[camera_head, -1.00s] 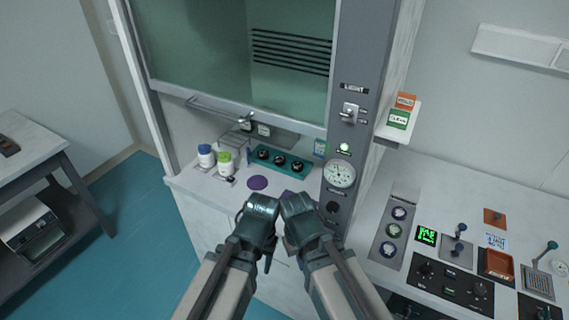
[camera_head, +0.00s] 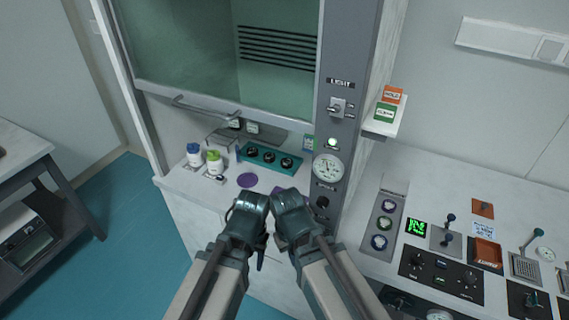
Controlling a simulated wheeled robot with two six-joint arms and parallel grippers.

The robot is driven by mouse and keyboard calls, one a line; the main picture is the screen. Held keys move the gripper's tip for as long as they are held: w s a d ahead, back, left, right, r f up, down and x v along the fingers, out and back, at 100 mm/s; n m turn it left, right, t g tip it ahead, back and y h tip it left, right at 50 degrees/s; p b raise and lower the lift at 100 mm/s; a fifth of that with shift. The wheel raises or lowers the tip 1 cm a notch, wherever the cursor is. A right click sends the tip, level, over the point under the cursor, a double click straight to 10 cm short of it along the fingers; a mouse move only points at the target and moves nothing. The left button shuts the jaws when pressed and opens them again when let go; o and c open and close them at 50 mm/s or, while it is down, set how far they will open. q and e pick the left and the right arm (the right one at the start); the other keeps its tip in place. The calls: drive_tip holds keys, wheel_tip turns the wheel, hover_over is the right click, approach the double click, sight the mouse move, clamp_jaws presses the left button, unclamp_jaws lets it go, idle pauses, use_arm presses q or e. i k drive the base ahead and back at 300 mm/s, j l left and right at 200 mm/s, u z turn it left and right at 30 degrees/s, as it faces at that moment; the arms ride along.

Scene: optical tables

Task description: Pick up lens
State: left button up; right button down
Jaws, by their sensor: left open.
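No lens can be told for certain. A teal rack (camera_head: 271,158) with three dark round pieces stands on the bench inside the hood, under the raised sash; whether these are lenses is too small to tell. My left gripper (camera_head: 261,252) hangs low in front of the hood bench, open, with no object seen in it. My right gripper (camera_head: 284,243) is close beside it, its jaws mostly hidden by my wrist links. Both are apart from the rack, nearer to me.
The hood's grey post (camera_head: 341,60) with a gauge (camera_head: 328,167) rises at right. A control bench (camera_head: 440,190) fills the right side.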

sight(252, 152)
drive_tip(key=z, duration=0.65)
drive_tip(key=j+z, duration=1.15)
drive_tip(key=k+j, duration=0.1)
drive_tip(key=j, duration=0.3)
drive_tip(key=k+j+z, duration=0.15)
drive_tip(key=j, duration=0.25)
drive_tip(key=k+j, duration=0.15)
drive_tip(key=j, duration=0.25)
drive_tip(key=k+j+z, duration=0.1)
drive_tip(key=j, duration=0.25)
